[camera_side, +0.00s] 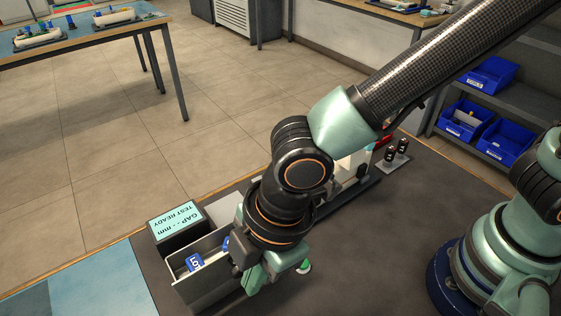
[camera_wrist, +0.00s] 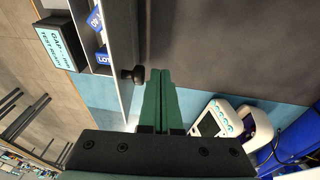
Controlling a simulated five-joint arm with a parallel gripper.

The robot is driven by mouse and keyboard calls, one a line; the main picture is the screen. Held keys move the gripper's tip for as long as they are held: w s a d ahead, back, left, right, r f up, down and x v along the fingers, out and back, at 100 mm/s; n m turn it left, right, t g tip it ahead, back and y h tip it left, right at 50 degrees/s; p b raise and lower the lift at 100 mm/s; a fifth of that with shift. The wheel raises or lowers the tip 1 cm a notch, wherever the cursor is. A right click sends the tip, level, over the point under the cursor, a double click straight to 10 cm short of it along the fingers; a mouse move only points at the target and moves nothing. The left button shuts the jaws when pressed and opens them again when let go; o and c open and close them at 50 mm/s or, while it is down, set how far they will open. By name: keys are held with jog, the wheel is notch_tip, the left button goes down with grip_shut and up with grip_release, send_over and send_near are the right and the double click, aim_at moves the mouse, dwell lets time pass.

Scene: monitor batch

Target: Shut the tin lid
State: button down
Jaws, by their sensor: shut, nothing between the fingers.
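I make out no tin or tin lid in either view. A grey open-topped drawer (camera_side: 212,283) stands pulled out below a display box (camera_side: 177,225) reading "GAP -- mm TEST READY". Blue lettered tags (camera_side: 194,262) lie in it; they also show in the wrist view (camera_wrist: 100,40). A black round knob (camera_wrist: 133,75) sticks out from the drawer's front. My gripper (camera_wrist: 159,72) has its green fingers together and empty, with the tips just beside the knob; I cannot tell if they touch. In the side view my gripper (camera_side: 254,279) is low at the drawer's right, partly hidden by my wrist.
A white device (camera_side: 355,165) and dark cylinders (camera_side: 396,150) stand farther back on the dark mat (camera_side: 350,255). White handheld instruments (camera_wrist: 226,122) lie to the right in the wrist view. Blue bins (camera_side: 468,118) fill a shelf at right. The mat's front is clear.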

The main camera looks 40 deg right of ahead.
jog(key=shift+w+r, duration=0.2)
jog(key=shift+w, duration=0.5)
jog(key=shift+w+r, duration=0.15)
jog(key=shift+w, duration=0.65)
jog(key=shift+w+r, duration=0.2)
jog(key=shift+w, duration=0.55)
jog(key=shift+w, duration=1)
